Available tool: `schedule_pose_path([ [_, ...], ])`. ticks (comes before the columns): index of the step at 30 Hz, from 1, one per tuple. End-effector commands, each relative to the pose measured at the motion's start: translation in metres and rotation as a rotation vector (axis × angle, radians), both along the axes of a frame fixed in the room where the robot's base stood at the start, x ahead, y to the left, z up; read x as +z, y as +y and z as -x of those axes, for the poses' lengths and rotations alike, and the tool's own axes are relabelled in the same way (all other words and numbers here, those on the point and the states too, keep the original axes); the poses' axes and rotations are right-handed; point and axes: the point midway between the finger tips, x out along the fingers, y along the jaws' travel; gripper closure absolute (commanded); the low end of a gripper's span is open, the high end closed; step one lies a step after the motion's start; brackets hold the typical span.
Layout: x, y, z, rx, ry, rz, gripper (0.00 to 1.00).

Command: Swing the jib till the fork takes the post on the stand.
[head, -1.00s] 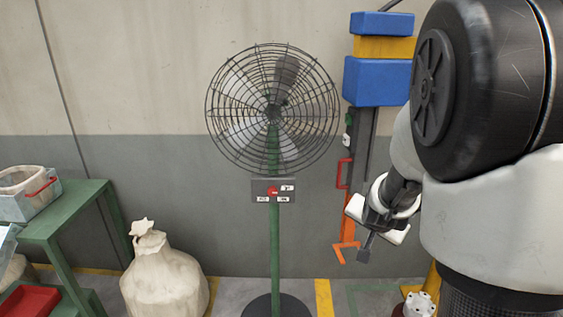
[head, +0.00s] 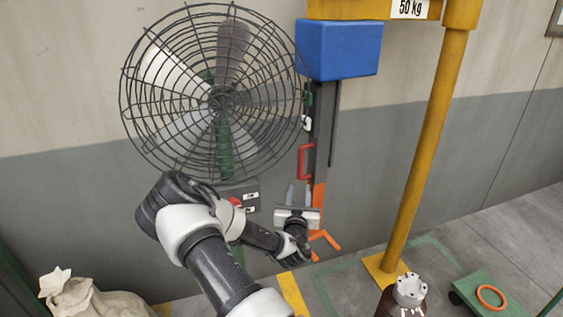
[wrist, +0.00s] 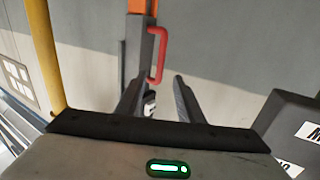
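The yellow jib beam (head: 365,9), marked 50 Kg, runs from a yellow column at top right. Below it hang a blue block (head: 338,50) and a dark upright mast (head: 321,125) with a red handle (head: 306,163). The orange fork (head: 325,240) is at the mast's foot, partly hidden by my gripper. My gripper (head: 298,190) is open and empty, pointing up just below the handle. I cannot make out the post on the stand for certain.
A caged fan (head: 220,95) stands behind my arm on the left. The yellow column (head: 430,140) stands at right. A dark red cylinder with a grey top (head: 410,290) and a green block with an orange ring (head: 490,297) are low at right. A sack (head: 90,303) is low left.

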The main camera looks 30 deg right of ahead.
Motion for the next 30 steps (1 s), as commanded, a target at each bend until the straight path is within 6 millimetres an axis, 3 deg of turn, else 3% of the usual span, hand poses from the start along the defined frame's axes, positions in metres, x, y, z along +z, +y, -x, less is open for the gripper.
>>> schedule_pose_path([
  [7, 0.001, -0.012, -0.017, 0.012, -0.007, 0.014, 0.66],
  [21, -0.001, -0.073, -0.097, 0.011, -0.005, 0.012, 0.66],
  [30, -0.001, -0.101, -0.132, 0.008, -0.004, 0.011, 0.66],
])
